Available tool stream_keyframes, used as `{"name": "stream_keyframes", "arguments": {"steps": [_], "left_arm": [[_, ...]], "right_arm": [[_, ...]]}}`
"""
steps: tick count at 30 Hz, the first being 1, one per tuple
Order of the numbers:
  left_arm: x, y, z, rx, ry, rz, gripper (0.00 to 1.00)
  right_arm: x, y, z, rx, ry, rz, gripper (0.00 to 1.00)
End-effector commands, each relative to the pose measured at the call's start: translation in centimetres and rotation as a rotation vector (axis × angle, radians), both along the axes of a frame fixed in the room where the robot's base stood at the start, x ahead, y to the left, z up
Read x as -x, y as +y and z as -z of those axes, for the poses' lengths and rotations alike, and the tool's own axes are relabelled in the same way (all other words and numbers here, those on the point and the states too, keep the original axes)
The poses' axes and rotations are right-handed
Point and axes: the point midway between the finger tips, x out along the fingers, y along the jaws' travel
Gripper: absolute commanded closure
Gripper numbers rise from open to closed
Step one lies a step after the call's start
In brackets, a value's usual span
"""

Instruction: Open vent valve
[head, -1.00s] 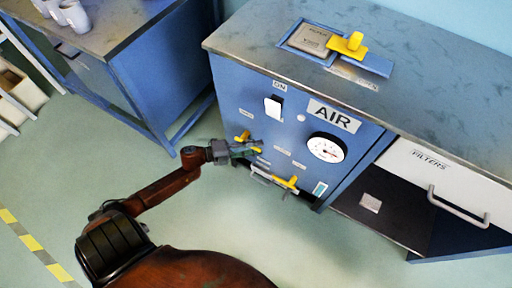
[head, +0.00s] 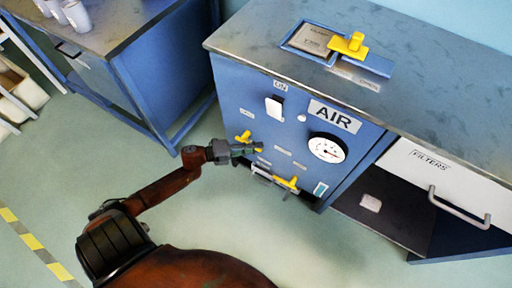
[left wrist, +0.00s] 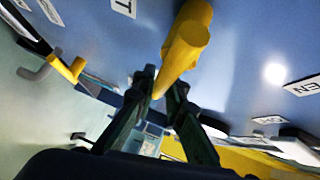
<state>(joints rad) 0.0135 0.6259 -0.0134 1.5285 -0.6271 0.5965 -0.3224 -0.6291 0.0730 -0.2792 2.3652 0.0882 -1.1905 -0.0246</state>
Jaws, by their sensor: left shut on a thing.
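A blue panel (head: 230,100) on the front of the cabinet carries yellow valve handles. The upper-left yellow handle (head: 243,137) is partly hidden behind my left gripper (head: 256,149). In the left wrist view the two dark fingers (left wrist: 165,92) are closed on the end of a yellow handle (left wrist: 185,40) that stands out from the panel. A second yellow handle (head: 287,183) sits lower right on the panel and is free; a yellow handle also shows at the left in the left wrist view (left wrist: 66,70). The small labels are too blurred to read. My right gripper is not in view.
A white switch (head: 273,108), an AIR sign (head: 333,116) and a round gauge (head: 327,148) are on the panel. A grey bar (head: 262,174) runs near the lower handle. A filters drawer (head: 430,172) is at the right. The floor in front is clear.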

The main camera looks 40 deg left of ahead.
Motion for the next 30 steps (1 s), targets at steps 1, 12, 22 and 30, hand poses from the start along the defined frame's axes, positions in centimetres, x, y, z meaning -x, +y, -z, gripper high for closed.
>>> {"name": "stream_keyframes", "arguments": {"steps": [1,12,22,30], "left_arm": [[0.0,0.0,0.1,0.001,0.001,-0.001,1.0],[0.0,0.1,-0.6,0.109,-0.024,-0.003,1.0],[0.1,0.4,-2.0,0.341,-0.08,-0.002,1.0],[0.2,0.8,-3.0,0.495,-0.117,-0.002,1.0]], "right_arm": [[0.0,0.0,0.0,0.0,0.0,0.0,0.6],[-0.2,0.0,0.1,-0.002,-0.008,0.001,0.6],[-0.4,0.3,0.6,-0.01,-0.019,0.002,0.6],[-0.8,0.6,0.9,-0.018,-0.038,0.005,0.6]]}}
